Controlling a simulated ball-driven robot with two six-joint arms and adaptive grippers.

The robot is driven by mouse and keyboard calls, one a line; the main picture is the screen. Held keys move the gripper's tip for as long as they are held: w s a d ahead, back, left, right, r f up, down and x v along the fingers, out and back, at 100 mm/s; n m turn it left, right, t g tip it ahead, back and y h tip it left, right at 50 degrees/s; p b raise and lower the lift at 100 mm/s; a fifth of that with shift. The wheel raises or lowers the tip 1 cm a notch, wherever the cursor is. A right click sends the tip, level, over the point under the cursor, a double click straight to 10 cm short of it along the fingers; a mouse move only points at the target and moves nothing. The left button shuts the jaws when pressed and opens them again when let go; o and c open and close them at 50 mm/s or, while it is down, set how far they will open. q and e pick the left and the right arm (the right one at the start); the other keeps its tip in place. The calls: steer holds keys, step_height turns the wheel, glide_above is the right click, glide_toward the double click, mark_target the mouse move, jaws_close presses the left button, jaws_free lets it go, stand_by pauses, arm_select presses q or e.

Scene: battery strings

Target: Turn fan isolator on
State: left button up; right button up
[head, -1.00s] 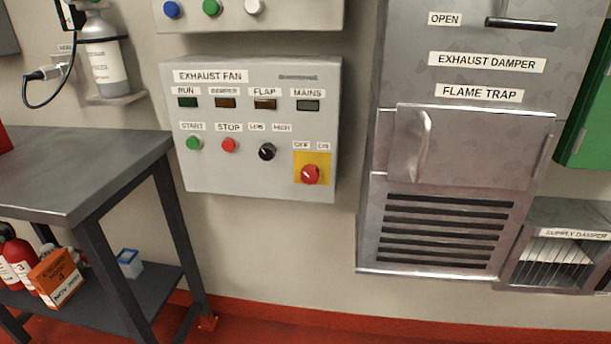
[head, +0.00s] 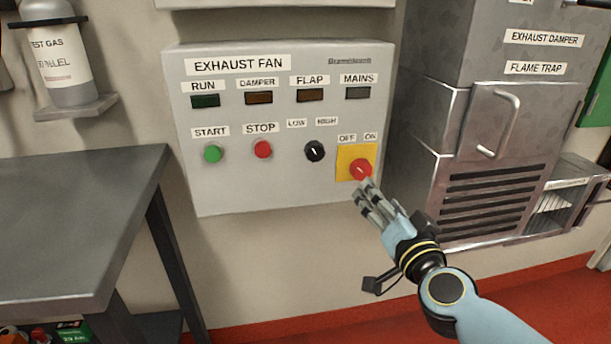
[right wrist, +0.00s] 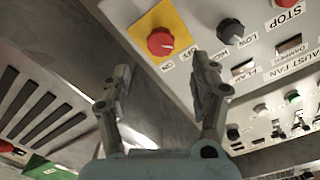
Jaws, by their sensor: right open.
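The fan isolator is a red rotary knob (head: 361,169) on a yellow plate (head: 345,161), at the lower right of the grey exhaust fan panel (head: 270,190). OFF and ON labels sit above it. My right gripper (head: 364,189) is open and empty, its fingertips close to the knob's lower edge in the head view. In the right wrist view, the red knob (right wrist: 160,42) lies ahead of the open fingers (right wrist: 160,72), not between them. I cannot tell surely which label the knob points to. My left gripper is not in view.
A black LOW/HIGH selector (head: 314,151), a red STOP button (head: 263,149) and a green START button (head: 213,153) are left of the isolator. The metal damper housing (head: 500,120) stands to the right. A grey bench (head: 70,230) is at lower left.

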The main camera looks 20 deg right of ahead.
mark_target(362, 174)
steer(key=x, duration=0.4)
steer(key=shift+w+d+r, duration=0.1)
steer(key=shift+w+r, duration=0.05)
steer(key=shift+w, duration=0.15)
steer(key=b+x, duration=0.1)
steer(key=x, duration=0.4)
steer(key=shift+w, duration=0.3)
steer(key=shift+w+d, duration=0.15)
steer(key=shift+w, duration=0.3)
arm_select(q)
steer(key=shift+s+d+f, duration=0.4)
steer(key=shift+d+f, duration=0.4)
arm_select(e)
steer(key=shift+c, duration=0.3)
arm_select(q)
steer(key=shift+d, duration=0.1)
arm_select(e)
steer(key=c, duration=1.1)
